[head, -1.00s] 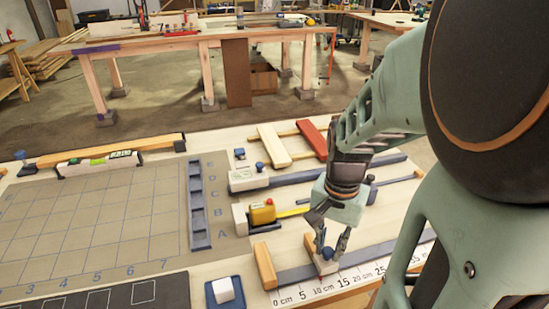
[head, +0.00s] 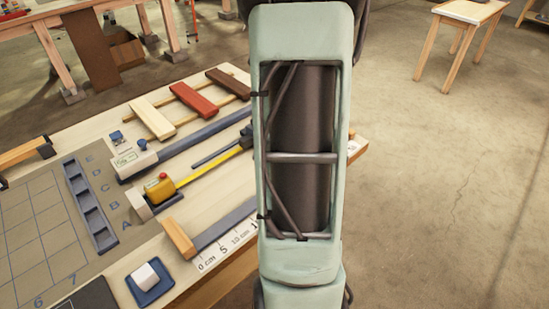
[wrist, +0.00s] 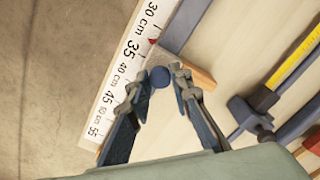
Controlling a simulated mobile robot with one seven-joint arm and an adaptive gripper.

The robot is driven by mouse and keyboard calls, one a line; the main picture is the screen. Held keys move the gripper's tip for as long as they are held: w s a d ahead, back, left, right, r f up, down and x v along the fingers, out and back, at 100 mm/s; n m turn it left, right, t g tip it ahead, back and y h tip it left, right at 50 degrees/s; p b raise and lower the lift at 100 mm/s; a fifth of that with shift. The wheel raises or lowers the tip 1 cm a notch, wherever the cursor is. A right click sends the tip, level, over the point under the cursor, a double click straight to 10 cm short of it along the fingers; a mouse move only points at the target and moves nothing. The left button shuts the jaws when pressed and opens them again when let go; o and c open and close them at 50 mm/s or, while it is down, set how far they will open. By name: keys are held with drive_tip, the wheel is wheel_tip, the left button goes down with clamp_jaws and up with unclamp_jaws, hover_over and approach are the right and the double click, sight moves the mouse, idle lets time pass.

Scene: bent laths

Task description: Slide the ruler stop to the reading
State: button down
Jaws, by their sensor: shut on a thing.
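In the wrist view the two fingers of my gripper (wrist: 160,82) are shut on the round blue knob (wrist: 160,77) of the ruler stop. In the head view the ruler's low end (head: 226,248) and grey rail (head: 226,222) show, but my arm hides the gripper and stop.
A wooden end block (head: 178,238) stands at the rail's low end, and another (wrist: 200,77) is close to my right finger. A yellow tape (head: 205,168) and clamps lie behind the rail. A white cube (head: 147,277) sits on a blue pad.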

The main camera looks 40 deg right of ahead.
drive_tip(key=shift+d, duration=1.55)
drive_tip(key=c, duration=1.7)
unclamp_jaws()
drive_tip(key=shift+c, duration=0.2)
wheel_tip(320, 180, up, 12)
